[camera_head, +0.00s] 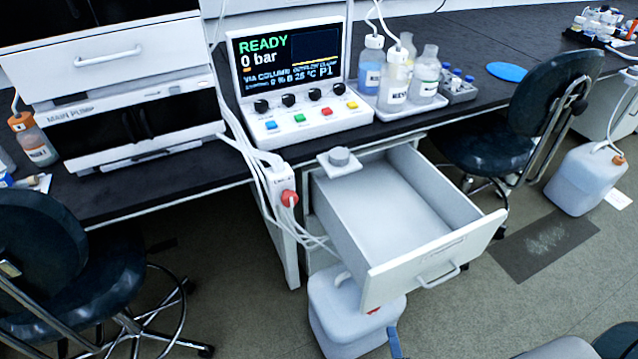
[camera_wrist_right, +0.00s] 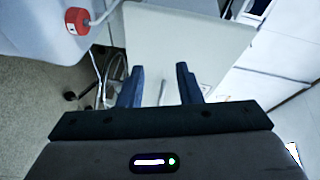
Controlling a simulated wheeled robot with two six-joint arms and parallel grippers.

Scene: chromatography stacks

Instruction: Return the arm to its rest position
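My right gripper (camera_head: 395,343) shows only as a blue finger at the bottom edge of the head view, below the drawer front. In the right wrist view both dark blue fingers of this gripper (camera_wrist_right: 159,85) are apart, and I see nothing held between them. A pale flat panel, apparently the drawer front (camera_wrist_right: 190,40), lies beyond the fingers. In the head view the white drawer (camera_head: 400,225) is pulled out and looks empty, with its handle (camera_head: 438,276) on the front. My left gripper is not in view.
A white jug (camera_head: 350,318) stands on the floor under the drawer; a red cap (camera_wrist_right: 77,20) is close by in the wrist view. Stools (camera_head: 45,265) (camera_head: 525,110) flank the drawer. The bench (camera_head: 480,50) carries the READY display unit (camera_head: 293,80) and bottles (camera_head: 395,80).

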